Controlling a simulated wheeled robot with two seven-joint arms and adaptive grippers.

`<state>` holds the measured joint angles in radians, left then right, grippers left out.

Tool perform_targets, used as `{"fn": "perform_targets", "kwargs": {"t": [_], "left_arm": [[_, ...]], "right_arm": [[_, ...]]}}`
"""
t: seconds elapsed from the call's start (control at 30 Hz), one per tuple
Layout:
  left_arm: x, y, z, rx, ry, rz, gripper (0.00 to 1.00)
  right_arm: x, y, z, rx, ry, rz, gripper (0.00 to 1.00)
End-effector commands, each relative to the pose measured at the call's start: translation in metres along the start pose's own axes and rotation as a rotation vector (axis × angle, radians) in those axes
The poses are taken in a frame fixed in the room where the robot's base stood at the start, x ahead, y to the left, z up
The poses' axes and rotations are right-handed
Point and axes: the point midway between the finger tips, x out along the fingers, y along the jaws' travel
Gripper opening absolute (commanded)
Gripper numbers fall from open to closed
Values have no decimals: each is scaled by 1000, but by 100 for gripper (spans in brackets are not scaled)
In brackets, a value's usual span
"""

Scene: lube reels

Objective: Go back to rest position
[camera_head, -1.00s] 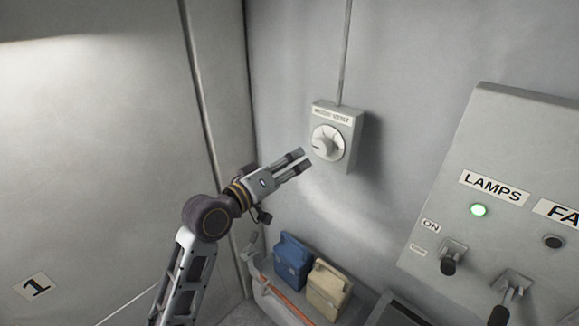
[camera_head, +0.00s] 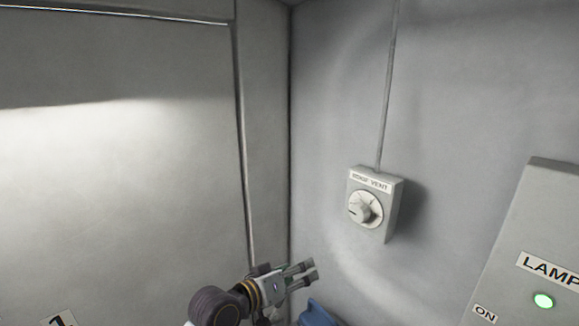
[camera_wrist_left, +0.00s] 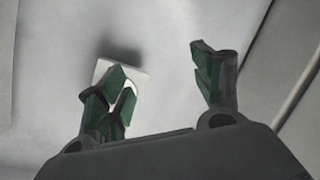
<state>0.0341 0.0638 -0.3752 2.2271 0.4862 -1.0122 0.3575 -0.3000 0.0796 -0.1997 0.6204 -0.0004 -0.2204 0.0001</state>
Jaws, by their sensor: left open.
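My left gripper (camera_head: 307,271) is low in the middle of the head view, below and left of the vent control box, apart from it. It is open and empty. In the left wrist view its two green-padded fingers (camera_wrist_left: 160,85) stand apart. My right gripper is not in view.
A control panel (camera_head: 530,220) with a LAMPS label and a lit green light (camera_head: 543,300) stands at the right. A blue container (camera_head: 317,313) shows at the bottom edge. A large wall panel (camera_head: 110,180) fills the left. The wall around the vent box is clear.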

Motion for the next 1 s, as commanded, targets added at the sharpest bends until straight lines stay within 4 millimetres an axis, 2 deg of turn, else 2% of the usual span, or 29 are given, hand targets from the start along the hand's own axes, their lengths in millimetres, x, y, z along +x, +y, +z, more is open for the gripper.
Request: {"fn": "perform_targets", "kwargs": {"t": [0.1,0.37,0.5,0.8,1.0], "left_arm": [[-12,-30,25,23,-51,-84,66],[-48,-90,78,77,-180,-262,66],[-72,-120,107,103,-261,-356,66],[-138,-173,166,151,-453,-547,66],[-180,-195,195,171,-567,-642,66]], "right_arm": [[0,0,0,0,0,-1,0],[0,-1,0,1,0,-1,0],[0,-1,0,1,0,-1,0],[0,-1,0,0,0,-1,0],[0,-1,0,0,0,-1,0]]}}
